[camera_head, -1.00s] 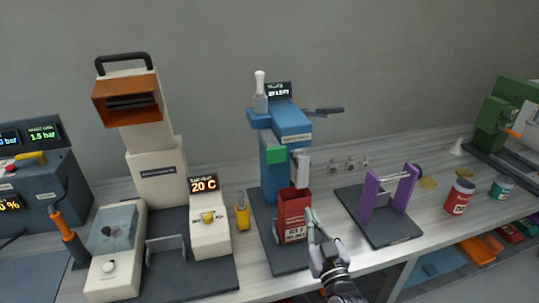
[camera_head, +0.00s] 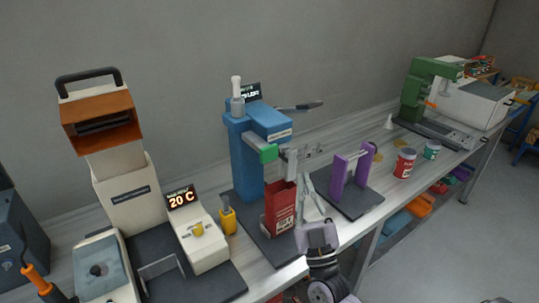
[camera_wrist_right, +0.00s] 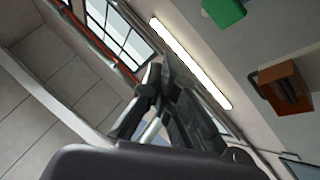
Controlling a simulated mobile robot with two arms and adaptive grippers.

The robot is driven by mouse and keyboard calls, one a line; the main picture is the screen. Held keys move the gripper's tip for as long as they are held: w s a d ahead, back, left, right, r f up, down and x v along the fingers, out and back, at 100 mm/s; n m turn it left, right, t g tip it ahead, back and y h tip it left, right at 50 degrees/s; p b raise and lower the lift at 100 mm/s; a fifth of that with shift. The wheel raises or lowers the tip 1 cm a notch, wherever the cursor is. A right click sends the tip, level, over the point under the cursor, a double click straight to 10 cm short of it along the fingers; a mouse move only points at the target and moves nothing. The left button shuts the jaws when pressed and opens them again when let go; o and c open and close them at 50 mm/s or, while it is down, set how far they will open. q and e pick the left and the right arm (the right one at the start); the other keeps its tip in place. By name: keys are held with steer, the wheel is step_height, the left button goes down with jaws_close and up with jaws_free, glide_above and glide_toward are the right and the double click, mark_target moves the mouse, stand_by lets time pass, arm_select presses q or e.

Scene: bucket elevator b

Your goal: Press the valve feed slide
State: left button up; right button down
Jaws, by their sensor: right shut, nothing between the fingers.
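The blue machine (camera_head: 245,165) stands on a dark base. A green block (camera_head: 268,153) sticks out at its front, above a red bucket (camera_head: 280,212); I cannot tell for sure whether this block is the valve feed slide. A grey block (camera_head: 291,163) sits just right of the green one. My right gripper (camera_head: 308,184) is shut and empty, pointing up, to the right of the bucket and lower than the green block. In the right wrist view, the shut fingers (camera_wrist_right: 160,75) point up, and a green block (camera_wrist_right: 224,10) shows at the top right, apart from them. My left gripper is out of view.
A purple stand (camera_head: 352,175) is close to the right of my gripper. A cream machine (camera_head: 130,190) with an orange top and a yellow cup (camera_head: 227,218) are on the left. Jars (camera_head: 404,163) and a green machine (camera_head: 425,90) stand farther right.

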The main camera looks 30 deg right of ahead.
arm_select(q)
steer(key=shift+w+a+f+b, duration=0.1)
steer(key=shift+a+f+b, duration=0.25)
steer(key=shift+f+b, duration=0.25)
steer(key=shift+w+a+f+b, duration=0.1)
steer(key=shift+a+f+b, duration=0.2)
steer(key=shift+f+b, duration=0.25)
arm_select(e)
steer(key=w+a, duration=0.1)
steer(key=w, duration=0.8)
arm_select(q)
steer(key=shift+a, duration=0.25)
arm_select(e)
steer(key=shift+s+a, duration=0.1)
steer(key=shift+w, duration=0.2)
steer(key=shift+w, duration=0.25)
